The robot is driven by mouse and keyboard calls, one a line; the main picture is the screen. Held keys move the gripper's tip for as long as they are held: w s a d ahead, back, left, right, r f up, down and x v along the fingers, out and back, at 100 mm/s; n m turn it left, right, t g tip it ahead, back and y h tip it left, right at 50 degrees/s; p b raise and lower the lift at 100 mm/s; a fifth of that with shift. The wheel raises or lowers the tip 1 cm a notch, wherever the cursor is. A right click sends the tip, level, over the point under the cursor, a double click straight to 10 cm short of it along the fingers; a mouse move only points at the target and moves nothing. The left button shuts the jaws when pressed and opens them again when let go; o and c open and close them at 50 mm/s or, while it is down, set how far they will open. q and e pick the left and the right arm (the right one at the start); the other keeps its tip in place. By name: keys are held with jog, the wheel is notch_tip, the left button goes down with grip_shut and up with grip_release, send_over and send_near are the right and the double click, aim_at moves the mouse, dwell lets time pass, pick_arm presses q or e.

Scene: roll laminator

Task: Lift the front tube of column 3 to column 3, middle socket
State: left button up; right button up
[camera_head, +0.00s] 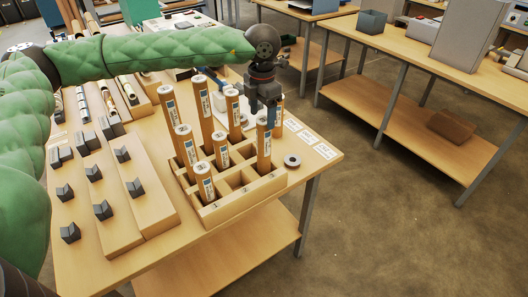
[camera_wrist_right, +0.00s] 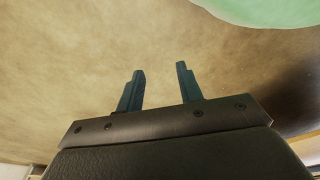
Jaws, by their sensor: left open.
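A wooden socket rack (camera_head: 235,206) stands on the near table and holds several upright brown tubes with white and blue labels. The tall tube (camera_head: 264,150) at the rack's right side stands directly below my left gripper (camera_head: 264,112). That gripper is open, points down and partly hides another tube (camera_head: 278,120) behind it. I cannot tell whether the tall tube's top is between the fingers. A lower tube (camera_head: 204,184) stands at the front left, and another (camera_head: 221,150) near the middle. Some front sockets are empty. My right gripper (camera_wrist_right: 160,88) is open and empty in the right wrist view.
Wooden boards with dark holder blocks (camera_head: 103,210) lie to the left. A second table (camera_head: 420,60) stands at the back right, with open floor between.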

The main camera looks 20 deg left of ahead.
aim_at(264, 129)
pick_arm(q)
jog(key=shift+f+p, duration=0.25)
jog(key=shift+p, duration=0.05)
jog(key=f+p, duration=0.3)
jog(key=f, duration=0.1)
jog(key=shift+s+d, duration=0.25)
jog(key=shift+d, duration=0.1)
jog(key=shift+f, duration=0.45)
pick_arm(e)
jog(key=s+d+f, duration=0.2)
jog(key=s+f, duration=0.2)
jog(key=s, duration=0.3)
jog(key=shift+d, duration=0.3)
pick_arm(q)
grip_shut()
jog(key=shift+r, duration=0.1)
pick_arm(e)
jog(key=shift+s+f, duration=0.1)
jog(key=shift+f, duration=0.05)
